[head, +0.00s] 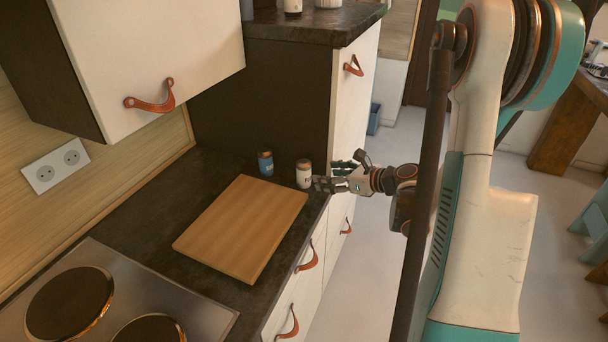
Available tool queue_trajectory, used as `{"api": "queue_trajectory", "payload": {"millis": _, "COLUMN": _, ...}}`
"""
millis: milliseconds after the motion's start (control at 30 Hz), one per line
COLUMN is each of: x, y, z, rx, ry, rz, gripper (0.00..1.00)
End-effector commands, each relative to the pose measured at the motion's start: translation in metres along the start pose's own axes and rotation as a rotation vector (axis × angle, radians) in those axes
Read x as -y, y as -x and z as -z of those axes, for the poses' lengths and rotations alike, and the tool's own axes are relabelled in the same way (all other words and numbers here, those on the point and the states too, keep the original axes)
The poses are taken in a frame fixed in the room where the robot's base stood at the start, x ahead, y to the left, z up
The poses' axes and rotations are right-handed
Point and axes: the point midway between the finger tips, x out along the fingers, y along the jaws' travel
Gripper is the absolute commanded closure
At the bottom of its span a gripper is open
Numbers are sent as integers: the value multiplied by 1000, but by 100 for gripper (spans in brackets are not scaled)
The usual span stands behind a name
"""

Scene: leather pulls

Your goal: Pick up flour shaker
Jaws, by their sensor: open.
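A small white shaker (303,173) with a brown top and dark lettering, likely the flour shaker, stands upright on the dark counter near its right edge. A similar blue shaker (265,163) stands to its left, farther back. My gripper (327,178) is open at the counter's edge, just right of the white shaker, with its fingers pointing left toward it. One finger overlaps the shaker's lower right side in the picture. I cannot tell whether they touch.
A wooden cutting board (240,228) lies in front of both shakers. A stove (115,300) is at the lower left. A tall cabinet (275,100) rises behind the shakers, and a wall cupboard (150,55) hangs at the upper left.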

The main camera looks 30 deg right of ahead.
Motion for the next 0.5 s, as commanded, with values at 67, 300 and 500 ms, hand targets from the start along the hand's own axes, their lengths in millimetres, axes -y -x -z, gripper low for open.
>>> {"api": "queue_trajectory", "payload": {"millis": 67, "x": -1, "y": -18, "z": 2, "rx": 1, "ry": 2, "rz": -3, "gripper": 38}}
{"api": "queue_trajectory", "payload": {"millis": 300, "x": 0, "y": -54, "z": 0, "rx": 2, "ry": 0, "rz": -1, "gripper": 38}}
{"api": "queue_trajectory", "payload": {"millis": 500, "x": 0, "y": -63, "z": 0, "rx": 2, "ry": -1, "rz": 0, "gripper": 38}}
